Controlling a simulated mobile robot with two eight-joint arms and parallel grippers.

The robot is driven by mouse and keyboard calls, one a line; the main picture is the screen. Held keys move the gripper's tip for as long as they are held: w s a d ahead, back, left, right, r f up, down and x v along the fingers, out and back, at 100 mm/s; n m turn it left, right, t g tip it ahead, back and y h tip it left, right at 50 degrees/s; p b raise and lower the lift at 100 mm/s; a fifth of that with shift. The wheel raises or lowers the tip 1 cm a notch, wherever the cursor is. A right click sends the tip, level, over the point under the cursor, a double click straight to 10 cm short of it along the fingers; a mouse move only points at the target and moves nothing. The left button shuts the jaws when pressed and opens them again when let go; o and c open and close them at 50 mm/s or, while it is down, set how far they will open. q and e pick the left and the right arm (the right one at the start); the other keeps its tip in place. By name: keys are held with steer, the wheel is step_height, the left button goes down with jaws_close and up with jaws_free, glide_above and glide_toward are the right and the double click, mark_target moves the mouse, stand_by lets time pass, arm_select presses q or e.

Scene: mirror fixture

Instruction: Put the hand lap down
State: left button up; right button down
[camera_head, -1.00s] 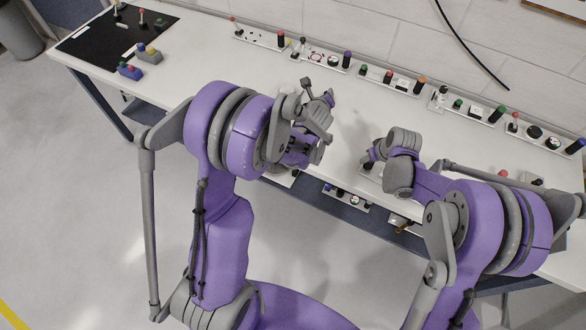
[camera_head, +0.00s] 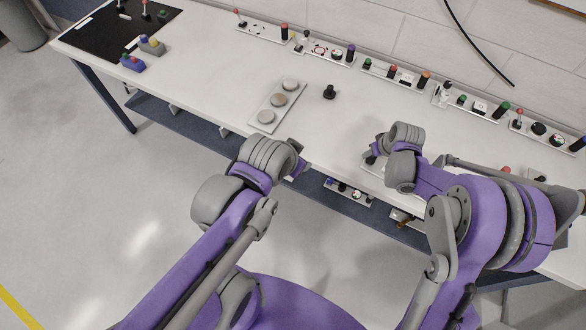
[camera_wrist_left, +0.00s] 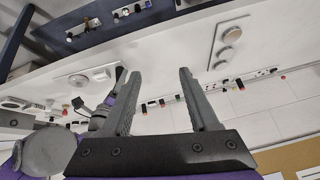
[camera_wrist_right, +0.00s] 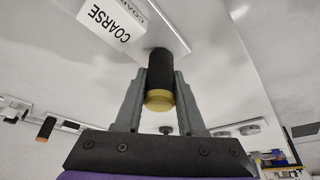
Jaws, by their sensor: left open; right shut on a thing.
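A small black knobbed piece (camera_head: 329,92), which may be the hand lap, stands alone on the white table to the right of a plate with three grey discs (camera_head: 268,100). My left gripper (camera_head: 298,168) is by the table's front edge, apart from that piece. In the left wrist view its jaws (camera_wrist_left: 152,75) are open and empty. My right gripper (camera_head: 372,155) is low over the table's front part. In the right wrist view it is shut on a black cylinder with a yellow end (camera_wrist_right: 160,75), at a white plate with a block marked COARSE (camera_wrist_right: 115,20).
A row of panels with knobs and buttons (camera_head: 395,75) lines the table's back edge. A black mat (camera_head: 95,45) and button boxes (camera_head: 133,63) are at the left end. More panels (camera_head: 349,189) lie below the front edge. The middle of the white table is mostly bare.

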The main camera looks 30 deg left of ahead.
arm_select(q)
steer(key=shift+o, duration=0.4)
steer(key=s, duration=0.1)
steer(key=s+n, duration=0.1)
steer(key=n, duration=0.1)
steer(key=shift+s+d+f, duration=0.35)
steer(key=shift+s, duration=0.05)
steer(key=w+a+n+t+y, duration=0.1)
steer(key=w+a, duration=0.1)
steer(key=w, duration=0.9)
steer(key=w+a+n+t+y, duration=0.1)
steer(key=w+a+t, duration=0.15)
steer(key=w, duration=0.85)
steer(key=n+t+y, duration=0.1)
steer(key=t, duration=0.2)
glide_toward(330, 89)
steer(key=shift+s+r, duration=0.4)
steer(key=shift+r, duration=0.4)
steer(key=shift+w+a+f, duration=0.1)
steer(key=shift+w+f, duration=0.3)
steer(key=shift+f, duration=0.15)
steer(key=x, duration=1.1)
steer(key=shift+w+f, duration=0.25)
steer(key=shift+f, duration=0.05)
